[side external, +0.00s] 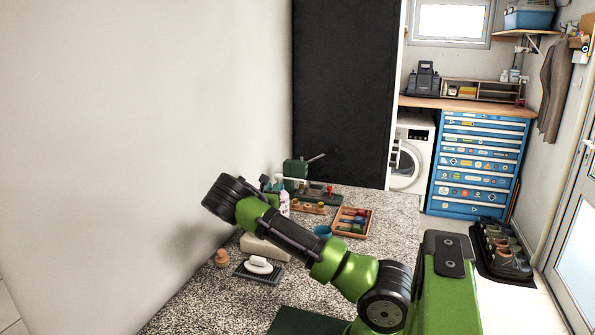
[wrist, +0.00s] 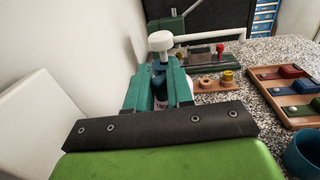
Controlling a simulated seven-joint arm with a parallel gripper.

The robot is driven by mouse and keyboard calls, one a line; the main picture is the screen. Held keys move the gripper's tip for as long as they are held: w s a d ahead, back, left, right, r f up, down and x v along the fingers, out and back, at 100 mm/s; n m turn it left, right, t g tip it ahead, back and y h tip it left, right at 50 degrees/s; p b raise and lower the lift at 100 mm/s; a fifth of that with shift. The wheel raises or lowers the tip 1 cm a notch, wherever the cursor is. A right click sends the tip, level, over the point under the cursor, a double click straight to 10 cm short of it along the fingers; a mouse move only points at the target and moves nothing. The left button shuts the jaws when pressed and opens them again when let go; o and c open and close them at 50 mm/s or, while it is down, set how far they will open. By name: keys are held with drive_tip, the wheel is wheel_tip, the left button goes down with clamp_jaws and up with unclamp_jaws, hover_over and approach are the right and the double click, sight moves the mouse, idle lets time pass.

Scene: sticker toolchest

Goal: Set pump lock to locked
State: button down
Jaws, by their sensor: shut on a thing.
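A pump bottle (side external: 284,204) with a pale pinkish body stands at the back of the speckled counter, near the wall. Its white pump head (wrist: 161,42) rises above my fingertips in the wrist view, with the spout pointing right. My gripper (wrist: 160,72) has its two green fingers on either side of the bottle just below the pump head and is shut on it. The fingers hide most of the neck, and I cannot read the lock's position. In the side view my gripper (side external: 272,187) is partly hidden beside the bottle.
To the right are a wooden holder with rings (wrist: 216,82), a wooden tray of coloured blocks (wrist: 283,112) and a blue cup (wrist: 304,152). A green machine with a lever (side external: 296,170) stands behind. A soap dish (side external: 259,270) is in front. The wall is close on the left.

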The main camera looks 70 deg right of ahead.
drive_tip(key=m+g, duration=0.1)
drive_tip(key=g, duration=0.1)
drive_tip(key=w+m+g, duration=0.1)
drive_tip(key=m+g, duration=0.1)
drive_tip(key=shift+w+d+r+g, duration=0.1)
drive_tip(key=shift+w+r+g, duration=0.1)
drive_tip(key=shift+g, duration=0.2)
drive_tip(key=c, duration=1.2)
unclamp_jaws()
drive_tip(key=shift+f, duration=0.1)
drive_tip(key=a, duration=0.4)
drive_tip(key=w+a, duration=0.1)
drive_tip(key=a, duration=0.3)
drive_tip(key=w+a, duration=0.1)
drive_tip(key=a, duration=0.3)
